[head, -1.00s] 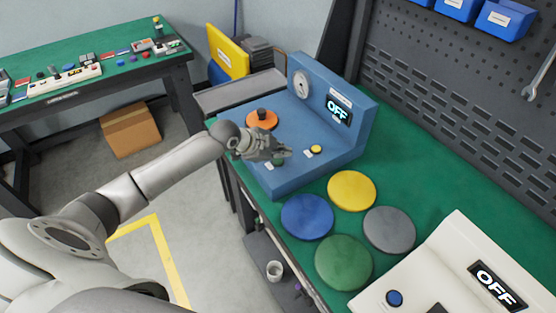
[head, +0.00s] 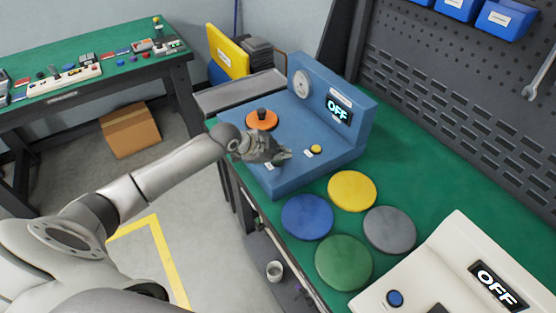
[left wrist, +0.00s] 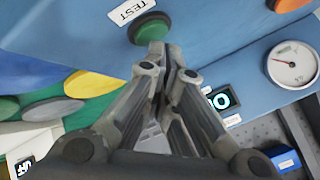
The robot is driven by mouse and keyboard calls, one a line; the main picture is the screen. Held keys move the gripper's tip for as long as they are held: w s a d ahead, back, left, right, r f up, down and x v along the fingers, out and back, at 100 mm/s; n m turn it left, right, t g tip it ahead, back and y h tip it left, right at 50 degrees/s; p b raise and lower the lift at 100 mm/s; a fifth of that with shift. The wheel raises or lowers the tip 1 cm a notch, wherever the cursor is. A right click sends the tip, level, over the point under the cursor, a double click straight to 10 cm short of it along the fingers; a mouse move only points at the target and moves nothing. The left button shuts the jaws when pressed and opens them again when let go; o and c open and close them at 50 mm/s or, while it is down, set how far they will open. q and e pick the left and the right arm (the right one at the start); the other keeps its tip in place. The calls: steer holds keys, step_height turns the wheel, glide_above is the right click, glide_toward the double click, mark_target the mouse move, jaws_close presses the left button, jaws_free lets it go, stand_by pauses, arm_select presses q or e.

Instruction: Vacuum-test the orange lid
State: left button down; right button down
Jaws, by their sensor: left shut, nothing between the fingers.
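The orange lid (head: 262,121) with a dark knob lies on the top of the blue vacuum tester (head: 315,167). Its edge also shows in the left wrist view (left wrist: 290,4). My left gripper (head: 284,154) is shut and empty, low over the front of the tester. In the left wrist view its fingertips (left wrist: 166,48) are at the edge of a green button (left wrist: 149,25) with a TEST label; I cannot tell whether they touch it. My right gripper is out of view.
A yellow button (head: 316,149) sits right of my left gripper. Blue (head: 307,217), yellow (head: 352,190), grey (head: 390,229) and green (head: 343,262) discs lie on the green bench top. A white device (head: 456,270) reading OFF stands at the lower right.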

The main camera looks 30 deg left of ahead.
mark_target(280, 162)
arm_select(q)
steer(key=shift+f, duration=0.4)
steer(key=shift+r, duration=0.1)
stand_by(0.5)
steer(key=shift+r+p, duration=0.65)
steer(key=shift+r, duration=0.1)
step_height(280, 162, up, 5)
steer(key=p, duration=0.4)
stand_by(0.4)
